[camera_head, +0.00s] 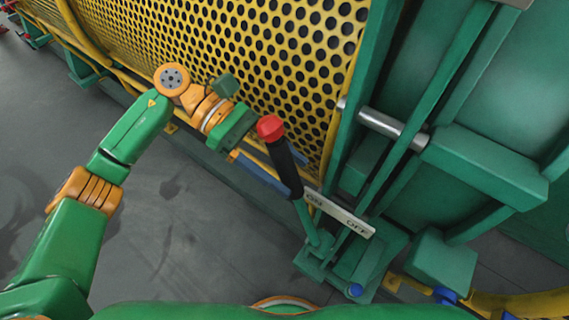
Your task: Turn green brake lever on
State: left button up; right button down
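The brake lever has a red knob (270,128), a black grip (284,168) and a green shaft (306,220) that rises from a green base by the machine's foot. It leans up and to the left. A pale plate (340,213) marked ON and OFF lies beside the shaft. The shaft passes by the plate's left end, where ON is written. My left gripper (243,122) is just left of the red knob, with a small gap showing between them in this view. Its fingers are hard to make out. My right gripper is not in view.
A yellow perforated guard (270,50) stands behind the lever. Green machine frames with a metal rod (385,125) rise on the right. A yellow tube (520,303) and blue parts lie low at the right. Grey floor (200,225) is clear at left and centre.

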pick_arm(q)
jog(key=shift+w+a+r, duration=0.1)
jog(key=shift+a, duration=0.05)
jog(key=v, duration=0.6)
jog(key=shift+a+r, duration=0.2)
jog(key=shift+a, duration=0.1)
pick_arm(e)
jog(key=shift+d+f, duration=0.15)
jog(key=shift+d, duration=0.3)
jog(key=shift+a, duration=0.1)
